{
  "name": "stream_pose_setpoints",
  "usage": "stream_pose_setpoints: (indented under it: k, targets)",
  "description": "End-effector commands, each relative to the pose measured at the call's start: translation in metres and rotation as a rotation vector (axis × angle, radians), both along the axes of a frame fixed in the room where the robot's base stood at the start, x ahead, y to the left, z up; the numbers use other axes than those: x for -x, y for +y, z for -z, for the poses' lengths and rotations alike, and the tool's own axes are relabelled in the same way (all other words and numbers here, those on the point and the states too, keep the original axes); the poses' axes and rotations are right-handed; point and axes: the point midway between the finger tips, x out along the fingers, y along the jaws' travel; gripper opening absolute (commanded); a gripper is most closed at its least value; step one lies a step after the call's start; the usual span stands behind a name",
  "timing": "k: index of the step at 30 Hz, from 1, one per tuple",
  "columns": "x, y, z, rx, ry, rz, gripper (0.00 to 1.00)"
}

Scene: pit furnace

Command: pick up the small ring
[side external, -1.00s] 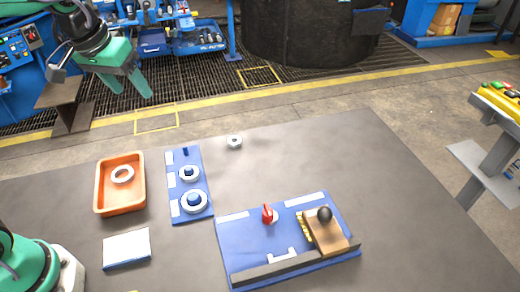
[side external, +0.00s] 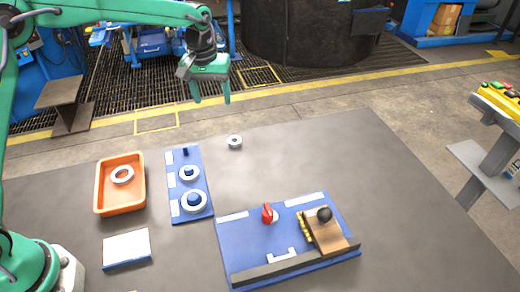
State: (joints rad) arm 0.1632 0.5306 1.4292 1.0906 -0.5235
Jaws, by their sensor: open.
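A small ring (side external: 235,142) lies flat on the dark table near its far edge, just right of the blue peg board. A larger ring (side external: 122,175) lies in the orange tray (side external: 99,203). Two more rings sit around pegs on the blue board: a middle-sized ring (side external: 181,174) and a large ring (side external: 204,207). The board's farthest peg (side external: 185,152) is bare. My gripper (side external: 211,99) is open and empty, fingers pointing down, held in the air above and slightly left of the small ring in the picture.
A blue panel (side external: 245,250) with a red handle (side external: 268,213) and a wooden block with a black knob (side external: 325,213) lies at the front right. A white pad (side external: 127,246) lies at the front left. The table around the small ring is clear.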

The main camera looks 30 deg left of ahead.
Motion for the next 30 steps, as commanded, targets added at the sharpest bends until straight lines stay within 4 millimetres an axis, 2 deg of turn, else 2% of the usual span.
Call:
stream_pose_setpoints:
  k: [1,6,12,23,30]
  targets:
    - [-0.008,-0.005,0.013,-0.001,0.015,-0.008,0.62]
    - [-0.027,-0.017,0.047,-0.005,0.054,-0.044,0.62]
    - [-0.04,-0.026,0.076,-0.01,0.083,-0.072,0.62]
    - [-0.043,-0.029,0.086,-0.011,0.091,-0.082,0.62]
    - [-0.043,-0.029,0.104,-0.012,0.093,-0.082,0.62]
